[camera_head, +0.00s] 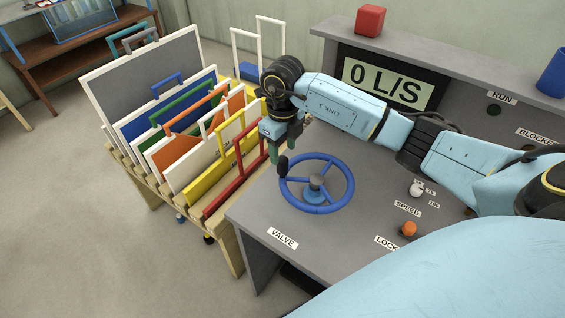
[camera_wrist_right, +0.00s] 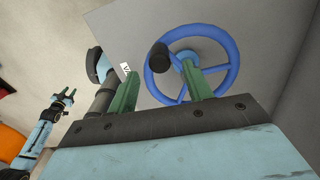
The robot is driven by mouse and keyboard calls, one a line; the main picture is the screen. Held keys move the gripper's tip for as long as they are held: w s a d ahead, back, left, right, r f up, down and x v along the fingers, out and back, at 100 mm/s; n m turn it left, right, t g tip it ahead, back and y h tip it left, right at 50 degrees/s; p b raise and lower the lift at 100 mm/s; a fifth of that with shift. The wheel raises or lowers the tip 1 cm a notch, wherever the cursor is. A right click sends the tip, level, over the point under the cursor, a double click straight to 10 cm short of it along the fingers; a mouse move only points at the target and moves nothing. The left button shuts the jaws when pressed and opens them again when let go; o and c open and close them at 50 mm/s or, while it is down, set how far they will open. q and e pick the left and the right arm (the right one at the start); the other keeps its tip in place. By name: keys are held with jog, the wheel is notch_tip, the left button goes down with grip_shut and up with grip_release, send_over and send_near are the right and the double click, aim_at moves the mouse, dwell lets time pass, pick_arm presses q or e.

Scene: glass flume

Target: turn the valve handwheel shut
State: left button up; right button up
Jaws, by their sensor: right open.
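The blue valve handwheel (camera_head: 316,182) with spokes lies over the grey desk top, behind the VALVE label (camera_head: 282,237). Its black knob (camera_head: 282,165) stands up at the rim's left side. My right gripper (camera_head: 284,153) points down at that knob, its green fingers apart. In the right wrist view the knob (camera_wrist_right: 157,55) shows in line with the gap between the fingers (camera_wrist_right: 160,70), and the wheel (camera_wrist_right: 236,62) spreads to the right. I cannot tell whether a finger touches the knob. My left gripper (camera_wrist_right: 64,97) shows small at the left of that view, away from the wheel, its fingers apart.
A display (camera_head: 386,82) reads 0 L/S at the back of the desk. An orange LOCK button (camera_head: 408,229) and a SPEED knob (camera_head: 417,188) sit right of the wheel. A rack of coloured frames (camera_head: 186,110) stands close on the left. A red cube (camera_head: 370,20) rests on the shelf.

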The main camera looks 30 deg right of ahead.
aim_at(282, 159)
notch_tip(282, 159, down, 7)
jog(key=shift+r+p, duration=0.1)
jog(key=shift+p, duration=0.2)
grip_shut()
dwell(0.3)
